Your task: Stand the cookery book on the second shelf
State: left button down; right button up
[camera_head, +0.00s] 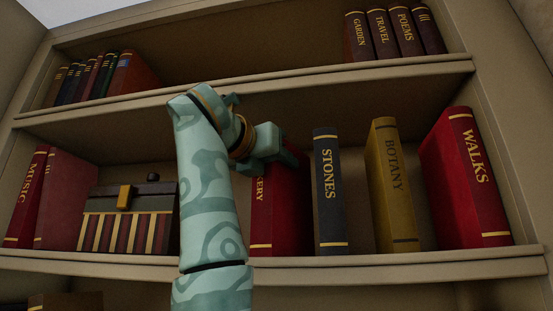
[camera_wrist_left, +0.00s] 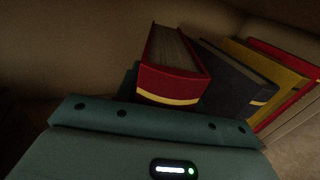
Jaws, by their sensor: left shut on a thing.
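The cookery book (camera_head: 285,215) is red with gold bands, and its spine shows the letters "ERY" in the head view. It is upright on the middle shelf (camera_head: 370,262) in view, its foot at or very near the board. My left gripper (camera_head: 277,152) is shut on its upper part, and my left arm hides some of its left side. In the left wrist view the book (camera_wrist_left: 170,82) shows its red cover end and pages beyond my gripper (camera_wrist_left: 150,112). My right gripper is not in view.
Right of it stand the dark Stones book (camera_head: 328,190), the yellow Botany book (camera_head: 393,185) and the red Walks book (camera_head: 468,180). A striped box (camera_head: 130,218) and the Music book (camera_head: 27,198) stand left. The shelf above (camera_head: 260,83) is close over my gripper.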

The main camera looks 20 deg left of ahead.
pick_arm(q)
jog(key=shift+s, duration=0.5)
jog(key=c, duration=0.9)
grip_release()
jog(key=shift+w, duration=0.25)
jog(key=s+b, duration=0.2)
jog(key=s, duration=0.2)
jog(key=s+a+b, duration=0.1)
jog(key=s+b, duration=0.1)
jog(key=s, duration=0.2)
jog(key=s+b, duration=0.2)
jog(key=s, duration=0.2)
jog(key=shift+a+r, duration=0.15)
jog(key=shift+a, duration=0.15)
